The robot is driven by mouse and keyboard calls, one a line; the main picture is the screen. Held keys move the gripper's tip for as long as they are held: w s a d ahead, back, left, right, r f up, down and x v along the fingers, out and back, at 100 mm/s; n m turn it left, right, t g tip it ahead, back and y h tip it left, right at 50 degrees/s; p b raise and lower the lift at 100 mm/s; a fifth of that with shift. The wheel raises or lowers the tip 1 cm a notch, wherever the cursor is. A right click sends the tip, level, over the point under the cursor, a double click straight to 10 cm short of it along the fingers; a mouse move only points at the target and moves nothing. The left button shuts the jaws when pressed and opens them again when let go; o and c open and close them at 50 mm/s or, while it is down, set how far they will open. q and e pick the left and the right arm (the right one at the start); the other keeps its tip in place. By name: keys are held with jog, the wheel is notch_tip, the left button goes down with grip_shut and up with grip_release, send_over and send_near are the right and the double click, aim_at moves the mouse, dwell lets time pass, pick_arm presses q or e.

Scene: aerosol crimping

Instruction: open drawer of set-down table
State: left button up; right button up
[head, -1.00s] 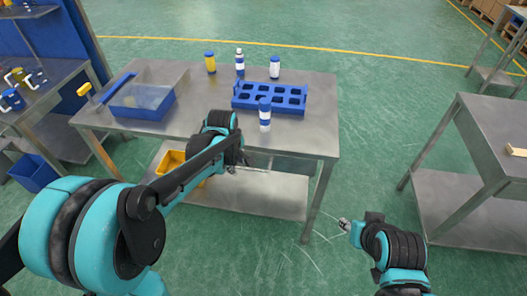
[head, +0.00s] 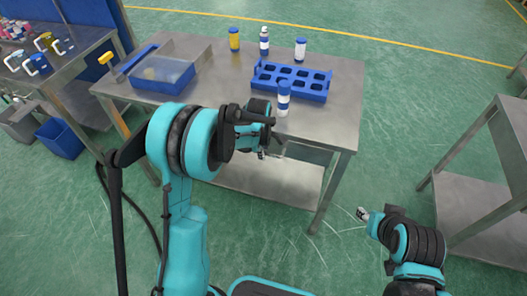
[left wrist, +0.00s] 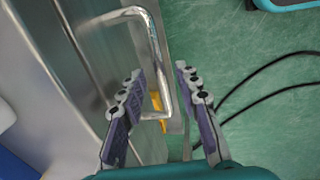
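The set-down table (head: 338,112) is a steel table in the middle of the head view. Its drawer front (head: 305,153) lies under the top's near edge, partly hidden by my left arm. In the left wrist view the drawer handle (left wrist: 157,50) is a bent metal bar. My left gripper (head: 268,153) is at the table's front, and in the left wrist view its fingers (left wrist: 158,85) are spread, with part of the handle between them. I see no clear contact. My right gripper (head: 362,213) hangs over the floor right of the table; its fingers are too small to judge.
Another steel table (head: 505,150) stands at right. Green floor between the tables is clear.

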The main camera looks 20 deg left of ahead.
pick_arm(q)
grip_shut()
jog(key=shift+s, duration=0.1)
jog(key=s, duration=2.2)
jog(key=shift+s+a, duration=0.15)
jog(key=shift+a, duration=0.25)
grip_release()
jog(key=shift+r, duration=0.15)
notch_tip(320, 180, up, 12)
jog(key=s, duration=0.2)
jog(key=shift+f, duration=0.25)
